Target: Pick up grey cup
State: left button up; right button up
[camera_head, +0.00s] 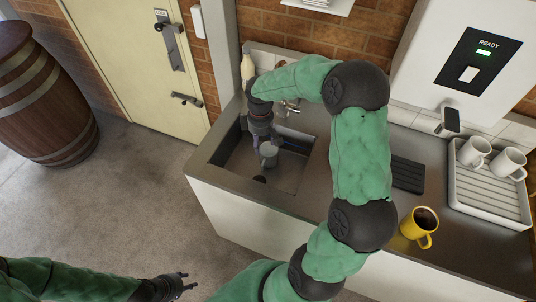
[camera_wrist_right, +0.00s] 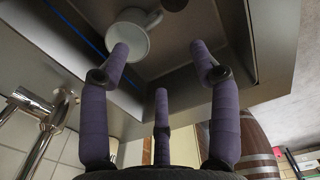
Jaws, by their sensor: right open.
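The grey cup (camera_head: 268,157) sits in the sink basin in the head view, its handle to one side. In the right wrist view the cup (camera_wrist_right: 128,42) is at the upper left, showing its round rim and handle. My right gripper (camera_head: 264,141) reaches down into the sink, close by the cup. In the right wrist view its purple fingers (camera_wrist_right: 162,68) are spread, with the left fingertip overlapping the cup's rim in the picture; I cannot tell if they touch. My left gripper (camera_head: 184,283) is low over the floor, empty, its fingers apart.
The sink (camera_head: 222,152) has walls around the cup, and a tap (camera_wrist_right: 38,110) stands close by. A yellow mug (camera_head: 413,231) of dark drink stands on the counter. A white rack (camera_head: 485,204) holds two white mugs. A bottle (camera_head: 247,68) stands behind the sink.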

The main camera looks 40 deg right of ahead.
jog(key=b, duration=0.7)
send_near(262, 158)
jog(key=shift+s+a+f, duration=0.2)
jog(key=shift+s+a, duration=0.25)
jog(key=shift+s, duration=0.1)
jog(key=shift+s+a+f, duration=0.15)
jog(key=shift+s+a, duration=0.25)
jog(key=shift+s, duration=0.15)
notch_tip(262, 158, down, 6)
jog(key=shift+r+b, duration=0.25)
jog(key=shift+b, duration=0.35)
jog(key=shift+d+f+b, duration=0.15)
jog(key=shift+f+b, duration=0.45)
jog(key=shift+f, duration=0.7)
jog(key=shift+d+f+b, duration=0.1)
jog(key=shift+f+b, duration=0.5)
jog(key=shift+f, duration=0.7)
jog(key=shift+r, duration=0.1)
grip_shut()
